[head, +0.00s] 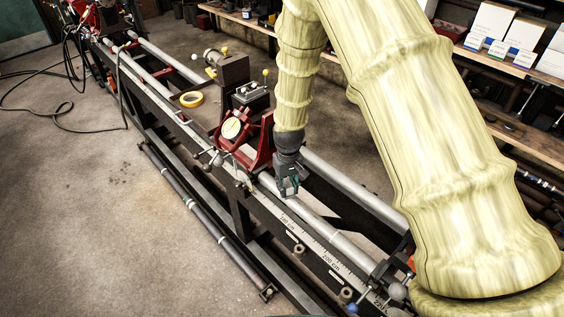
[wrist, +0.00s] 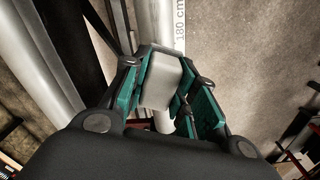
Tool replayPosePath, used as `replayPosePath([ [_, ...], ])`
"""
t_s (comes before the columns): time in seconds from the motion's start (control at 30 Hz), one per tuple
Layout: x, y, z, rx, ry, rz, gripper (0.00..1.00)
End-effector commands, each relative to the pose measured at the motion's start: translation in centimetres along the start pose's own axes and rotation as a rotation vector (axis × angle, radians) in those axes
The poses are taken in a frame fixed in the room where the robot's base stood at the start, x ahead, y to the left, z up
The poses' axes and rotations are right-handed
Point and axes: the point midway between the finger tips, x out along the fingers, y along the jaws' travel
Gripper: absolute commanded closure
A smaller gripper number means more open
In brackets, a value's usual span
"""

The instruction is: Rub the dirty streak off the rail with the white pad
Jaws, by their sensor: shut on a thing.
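My gripper (head: 288,190) hangs over the front silver rail (head: 335,236) of the lathe bed, just right of the red carriage. In the wrist view its teal fingers (wrist: 172,92) are shut on the white pad (wrist: 160,82), a pale block. The rail (wrist: 151,22) runs behind the pad there, beside a scale reading 180 cm. I cannot tell whether the pad touches the rail. I cannot make out a dirty streak in either view; the pad and fingers hide part of the rail.
The red carriage (head: 246,150) with a dial stands close left of my gripper. A yellow tape roll (head: 191,99) lies farther back on the bed. A second silver rail (head: 350,190) runs parallel behind. Grey and blue knobs (head: 396,292) sit at the near right end.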

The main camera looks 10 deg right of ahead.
Motion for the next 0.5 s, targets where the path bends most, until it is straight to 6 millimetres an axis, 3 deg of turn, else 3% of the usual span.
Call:
replayPosePath([
  [0.13, 0.1, -0.4, -0.3, 0.005, 0.000, 0.000, 0.94],
  [0.27, -2.7, -0.2, -0.4, 0.007, 0.004, 0.000, 0.94],
  [0.5, -4.5, 0.1, -0.2, 0.010, 0.002, 0.000, 0.94],
])
